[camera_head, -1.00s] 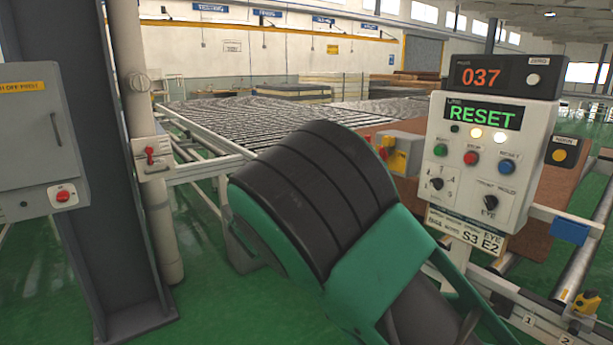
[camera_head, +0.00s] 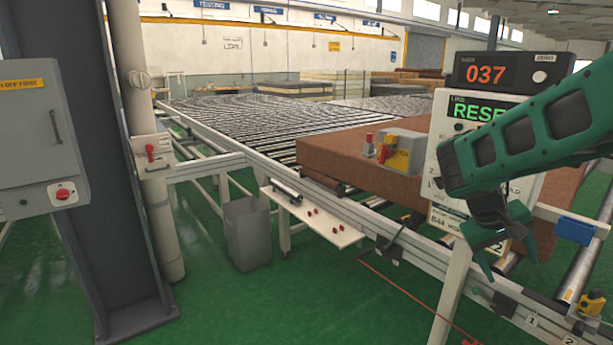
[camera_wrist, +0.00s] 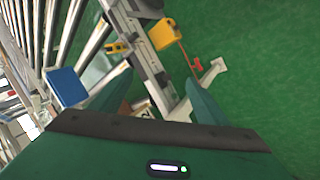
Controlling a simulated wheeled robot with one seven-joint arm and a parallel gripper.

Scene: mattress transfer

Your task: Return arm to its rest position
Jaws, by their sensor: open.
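My gripper (camera_head: 505,262) hangs at the right in the head view, in front of the control panel (camera_head: 447,150). Its green fingers point down and are apart, with nothing seen between them. In the wrist view the two green fingers (camera_wrist: 155,100) are spread above the conveyor frame and green floor. My green arm comes in from the right edge and covers much of the panel's buttons. The panel's display reads 037, and part of the word RESET shows below it.
A brown mattress (camera_head: 345,150) lies on the roller conveyor (camera_head: 240,128), with a red and yellow device (camera_head: 400,150) on it. A grey bin (camera_head: 247,235) stands under the rail. A column (camera_head: 85,170) with a grey switch box (camera_head: 38,130) stands left.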

